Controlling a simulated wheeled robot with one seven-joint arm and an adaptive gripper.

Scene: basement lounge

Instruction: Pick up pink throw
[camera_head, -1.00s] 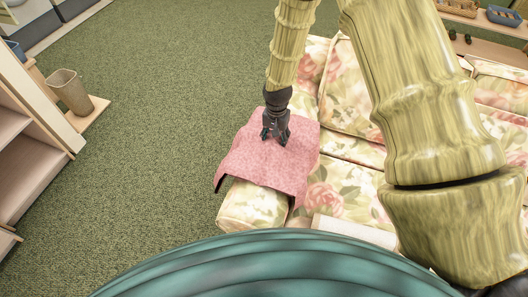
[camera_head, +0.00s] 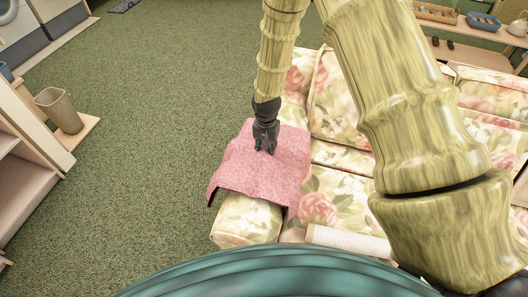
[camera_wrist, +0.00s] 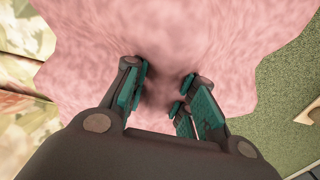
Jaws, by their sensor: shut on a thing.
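The pink throw (camera_head: 262,168) lies draped over the arm of the floral sofa (camera_head: 247,220), its left edge hanging over the side. My gripper (camera_head: 265,147) points down onto the middle of the throw and is shut on it. In the wrist view the throw (camera_wrist: 225,40) fills most of the picture, and its cloth is bunched between the teal-padded fingers of my gripper (camera_wrist: 160,95). The part of the cloth right between the fingertips is dark and partly hidden.
A white rolled item (camera_head: 347,242) lies on the sofa near my body. A woven bin (camera_head: 59,110) stands on a low wooden board at left, beside a shelf unit (camera_head: 25,190). A shelf with baskets (camera_head: 437,13) stands at back right. Green carpet left of the sofa is clear.

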